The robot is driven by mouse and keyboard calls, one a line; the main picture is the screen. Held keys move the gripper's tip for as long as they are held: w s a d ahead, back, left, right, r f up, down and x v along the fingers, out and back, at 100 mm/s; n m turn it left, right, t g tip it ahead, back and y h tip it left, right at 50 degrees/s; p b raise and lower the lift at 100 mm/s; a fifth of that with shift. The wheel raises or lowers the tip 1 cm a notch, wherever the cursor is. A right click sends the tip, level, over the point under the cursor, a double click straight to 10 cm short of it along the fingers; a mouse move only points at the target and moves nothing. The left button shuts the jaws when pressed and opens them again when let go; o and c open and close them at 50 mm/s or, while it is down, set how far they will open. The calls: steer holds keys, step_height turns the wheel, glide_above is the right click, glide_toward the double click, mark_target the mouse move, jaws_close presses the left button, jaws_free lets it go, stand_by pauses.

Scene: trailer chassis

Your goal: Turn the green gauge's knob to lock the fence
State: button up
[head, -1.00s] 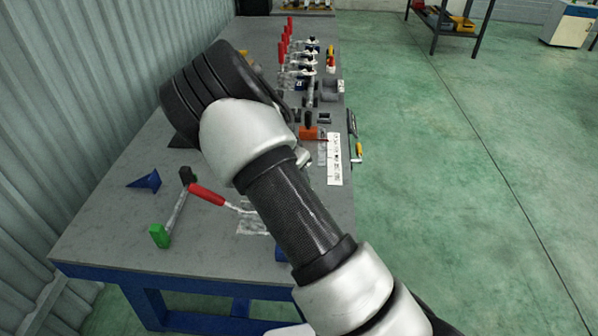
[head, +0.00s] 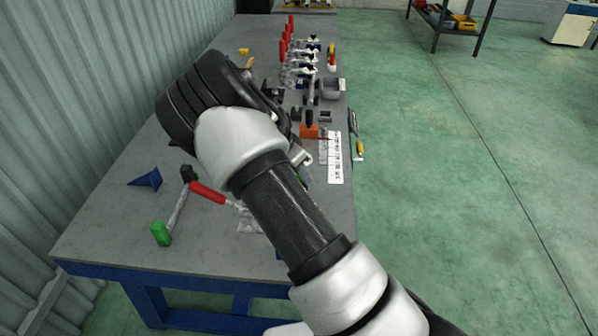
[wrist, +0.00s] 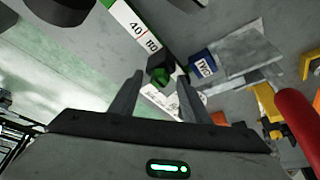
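In the wrist view a small green part with a dark knob (wrist: 160,71), which looks like the green gauge's knob, sits beside a white scale (wrist: 128,18) with printed numbers. My gripper (wrist: 160,82) is open, with one finger on each side of the knob in the picture. Whether either finger touches it I cannot tell. The fence is not clearly identifiable. In the head view my arm hides most of my gripper and this gauge. The white scale strip (head: 337,158) lies along the bench's right edge.
On the bench (head: 110,220) are a green-ended tool (head: 161,234), a red handle (head: 206,192), a blue wedge (head: 147,180) and an orange block (head: 309,131). Upright red-handled clamps (head: 284,45) stand farther back. In the wrist view a blue labelled block (wrist: 203,64) is near the knob.

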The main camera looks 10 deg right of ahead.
steer(key=v, duration=1.7)
steer(key=shift+r, duration=0.15)
steer(key=shift+s+r, duration=0.1)
steer(key=s+d+r+n+t+y+p, duration=0.1)
steer(key=s+r+n, duration=0.3)
steer(key=s, duration=0.6)
steer(key=s+d+r+n+t+y+p, duration=0.1)
steer(key=s+d+r+n, duration=0.2)
steer(key=s+r, duration=0.4)
steer(key=s+d+r+n+t+y+p, duration=0.1)
steer(key=s+r+n, duration=0.4)
steer(key=s, duration=0.9)
steer(key=shift+d+r+y+p, duration=0.4)
steer(key=shift+d+r+p, duration=0.15)
steer(key=shift+r, duration=0.3)
